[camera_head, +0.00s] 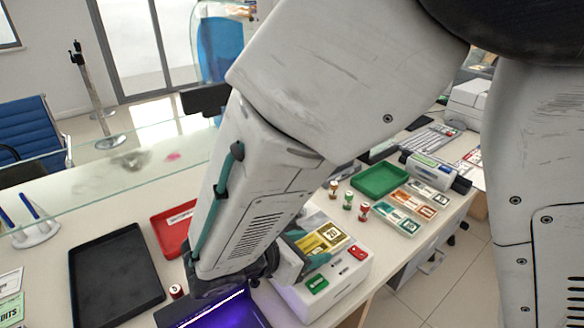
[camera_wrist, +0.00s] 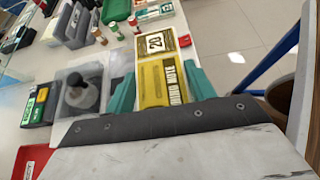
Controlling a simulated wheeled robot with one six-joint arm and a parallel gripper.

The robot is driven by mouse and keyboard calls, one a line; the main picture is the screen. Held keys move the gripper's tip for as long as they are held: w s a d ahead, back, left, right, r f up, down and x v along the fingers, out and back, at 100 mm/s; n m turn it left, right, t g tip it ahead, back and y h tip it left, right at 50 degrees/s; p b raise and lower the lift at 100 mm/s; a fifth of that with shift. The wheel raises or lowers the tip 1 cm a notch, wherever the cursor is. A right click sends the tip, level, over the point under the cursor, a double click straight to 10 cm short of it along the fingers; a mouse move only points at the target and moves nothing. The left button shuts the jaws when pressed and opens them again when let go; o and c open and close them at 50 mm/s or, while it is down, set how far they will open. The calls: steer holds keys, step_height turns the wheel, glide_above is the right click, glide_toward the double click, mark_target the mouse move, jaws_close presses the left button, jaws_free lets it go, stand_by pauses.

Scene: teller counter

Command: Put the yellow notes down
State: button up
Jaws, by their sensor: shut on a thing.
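The yellow notes (camera_head: 328,236) are a flat bundle with a white "20" label, and they also show in the wrist view (camera_wrist: 160,72). My gripper (camera_wrist: 160,88) is shut on them, with one teal finger along each long side. In the head view my gripper (camera_head: 306,248) holds them over a white machine (camera_head: 325,290) with a green and a red patch. I cannot tell whether the notes touch the machine. My arm hides part of the counter behind it.
A black tray (camera_head: 118,278), a red tray (camera_head: 165,240) and a purple-lit tray (camera_head: 215,312) lie at the left. A green tray (camera_head: 380,179), several small rolls (camera_head: 364,211) and note bundles (camera_head: 412,204) lie farther back. The counter's right edge drops to tiled floor.

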mark_target(305, 238)
steer(key=w, duration=0.5)
steer(key=shift+w+d+f, duration=0.1)
steer(key=shift+w+f, duration=0.2)
steer(key=shift+w, duration=0.1)
steer(key=shift+w+f, duration=0.1)
steer(key=shift+f, duration=1.65)
steer(key=shift+f, duration=0.1)
steer(key=o, duration=1.1)
